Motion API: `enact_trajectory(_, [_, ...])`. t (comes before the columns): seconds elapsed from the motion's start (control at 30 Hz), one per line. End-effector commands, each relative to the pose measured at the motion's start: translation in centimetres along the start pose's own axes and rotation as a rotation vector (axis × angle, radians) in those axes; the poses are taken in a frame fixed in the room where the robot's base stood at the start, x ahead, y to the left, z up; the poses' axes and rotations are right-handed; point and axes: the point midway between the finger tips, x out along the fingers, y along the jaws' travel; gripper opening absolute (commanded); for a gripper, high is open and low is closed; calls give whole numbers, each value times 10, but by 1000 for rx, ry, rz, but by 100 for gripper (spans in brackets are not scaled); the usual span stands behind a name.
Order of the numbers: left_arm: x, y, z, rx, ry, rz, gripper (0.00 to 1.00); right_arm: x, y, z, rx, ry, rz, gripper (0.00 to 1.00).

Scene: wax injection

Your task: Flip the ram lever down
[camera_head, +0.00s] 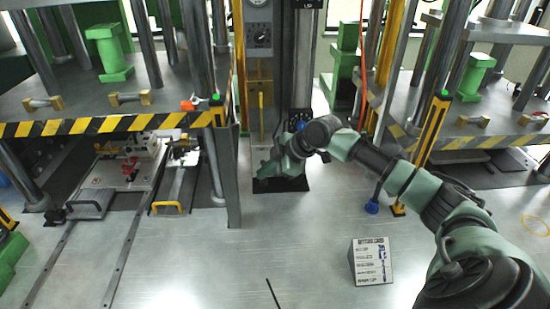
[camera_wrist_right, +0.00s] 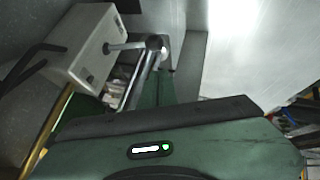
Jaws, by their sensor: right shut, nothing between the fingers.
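My right arm reaches in from the right in the head view, and its green and dark right gripper (camera_head: 268,171) is low, at the foot of the grey column between the two press stands. The right gripper is shut and holds nothing. In the right wrist view a pale box (camera_wrist_right: 82,50) carries a short shaft, which meets a metal lever bar (camera_wrist_right: 143,76) at a round joint; this looks like the ram lever. The bar slants down toward my green wrist housing, which hides its lower end. I cannot tell whether the gripper touches it. My left gripper is not in view.
A press stand with a striped edge (camera_head: 105,125) is at left, another (camera_head: 480,142) at right. Several yellow posts, such as one (camera_head: 431,128), stand near the arm. A small sign block (camera_head: 370,261) is on the floor. The front middle floor is mostly clear.

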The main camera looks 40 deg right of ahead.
Motion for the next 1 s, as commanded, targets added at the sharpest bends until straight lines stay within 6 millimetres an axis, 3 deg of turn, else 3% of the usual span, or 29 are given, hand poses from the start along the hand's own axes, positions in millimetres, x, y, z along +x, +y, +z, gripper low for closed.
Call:
enact_trajectory(0.2, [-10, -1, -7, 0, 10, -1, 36, 16, 0, 20, 4, -4, 0, 0])
enact_trajectory(0.6, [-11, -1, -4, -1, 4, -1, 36, 20, 0, 25, 1, -3, 1, 0])
enact_trajectory(0.9, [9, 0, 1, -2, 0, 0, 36, 39, -7, 39, 3, -3, 0, 0])
enact_trajectory(1.0, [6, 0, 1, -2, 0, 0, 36, 38, -7, 39, 3, -6, -2, 0])
